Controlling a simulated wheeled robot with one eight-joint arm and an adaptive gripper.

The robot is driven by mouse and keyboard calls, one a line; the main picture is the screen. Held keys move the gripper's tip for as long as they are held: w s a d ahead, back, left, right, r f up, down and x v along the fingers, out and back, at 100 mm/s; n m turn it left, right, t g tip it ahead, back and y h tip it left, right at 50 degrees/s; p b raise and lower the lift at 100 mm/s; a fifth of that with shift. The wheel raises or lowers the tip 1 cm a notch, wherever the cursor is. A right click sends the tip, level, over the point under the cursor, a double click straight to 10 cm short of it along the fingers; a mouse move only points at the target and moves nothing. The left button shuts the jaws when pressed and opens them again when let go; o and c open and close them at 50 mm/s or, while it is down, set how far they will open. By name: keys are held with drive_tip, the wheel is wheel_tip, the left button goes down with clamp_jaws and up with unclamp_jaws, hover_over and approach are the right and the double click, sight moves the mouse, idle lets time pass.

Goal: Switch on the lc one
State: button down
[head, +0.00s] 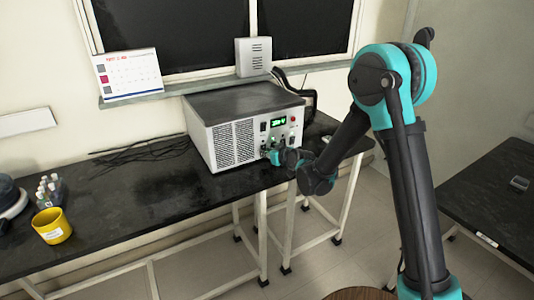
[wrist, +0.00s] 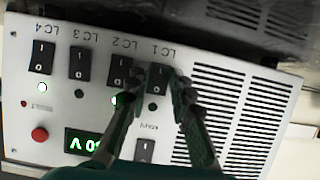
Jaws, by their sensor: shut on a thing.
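The power unit (head: 225,145), a white box with a dark top, stands on the black bench. Its front panel (wrist: 60,115) shows upside down in the wrist view, with a row of black rocker switches labelled LC 1 to LC 4. The LC 1 switch (wrist: 157,79) is the rightmost of that row, partly covered by my fingers. The lamp below it (wrist: 153,106) looks dark. My gripper (wrist: 158,82) has a finger on each side of the LC 1 switch and is shut on it. In the head view my gripper (head: 273,156) is at the panel.
The LC 2 switch (wrist: 119,71) is close beside my left finger; its lamp glows green. The LC 3 switch (wrist: 79,63) and LC 4 switch (wrist: 42,57) are further left. A red button (wrist: 40,134) and green display (wrist: 84,143) are below. A yellow cup (head: 52,226) stands far left.

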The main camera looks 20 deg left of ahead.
sight(263, 131)
drive_tip(key=shift+f, duration=0.1)
drive_tip(key=shift+a+f+t+y, duration=0.1)
drive_tip(key=shift+f+t+y, duration=0.15)
drive_tip(key=shift+t+y, duration=0.65)
drive_tip(key=shift+y, duration=0.3)
drive_tip(key=c, duration=1.6)
unclamp_jaws()
drive_tip(key=shift+r, duration=0.1)
wheel_tip(263, 131, up, 10)
drive_tip(key=shift+f, duration=0.15)
